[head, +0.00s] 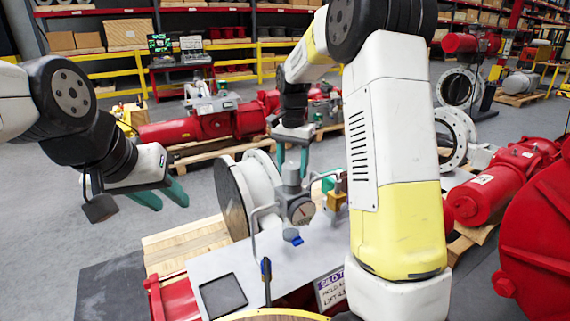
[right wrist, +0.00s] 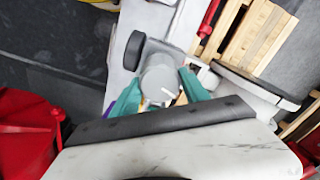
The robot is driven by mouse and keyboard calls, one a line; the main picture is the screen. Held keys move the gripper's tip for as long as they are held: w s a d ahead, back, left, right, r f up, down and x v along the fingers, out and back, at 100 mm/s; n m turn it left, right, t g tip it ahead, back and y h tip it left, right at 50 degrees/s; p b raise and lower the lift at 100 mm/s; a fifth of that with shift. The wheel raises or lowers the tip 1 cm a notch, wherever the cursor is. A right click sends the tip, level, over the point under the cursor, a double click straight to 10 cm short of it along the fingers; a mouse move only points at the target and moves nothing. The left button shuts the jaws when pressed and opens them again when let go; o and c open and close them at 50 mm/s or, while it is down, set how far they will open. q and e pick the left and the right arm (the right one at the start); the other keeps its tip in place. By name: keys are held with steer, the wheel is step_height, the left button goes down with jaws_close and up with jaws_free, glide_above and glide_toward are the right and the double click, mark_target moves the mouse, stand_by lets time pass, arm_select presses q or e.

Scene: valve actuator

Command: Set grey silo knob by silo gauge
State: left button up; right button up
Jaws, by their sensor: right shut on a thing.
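The grey silo knob (head: 291,173) stands just above and left of the dial. My right gripper (head: 292,158) comes down from above and is shut on the knob, with a teal finger on either side. In the right wrist view the knob (right wrist: 160,80) shows as a grey round top between the fingertips. My left gripper (head: 162,197) hangs open and empty in the air, left of the gauge. The dial's reading is too small to tell.
A blue valve handle (head: 292,238) sits below the gauge, and a dark upright lever (head: 265,280) stands in front. A large white flanged pipe (head: 245,190) stands behind. Red machines (head: 505,180) are at right.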

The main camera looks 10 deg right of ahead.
mark_target(292, 164)
steer(key=shift+r+m, duration=0.1)
steer(key=shift+m, duration=0.7)
steer(key=o, duration=1.4)
steer(key=shift+c, duration=0.2)
step_height(292, 164, up, 7)
steer(key=shift+f, duration=0.1)
steer(key=shift+r, duration=0.45)
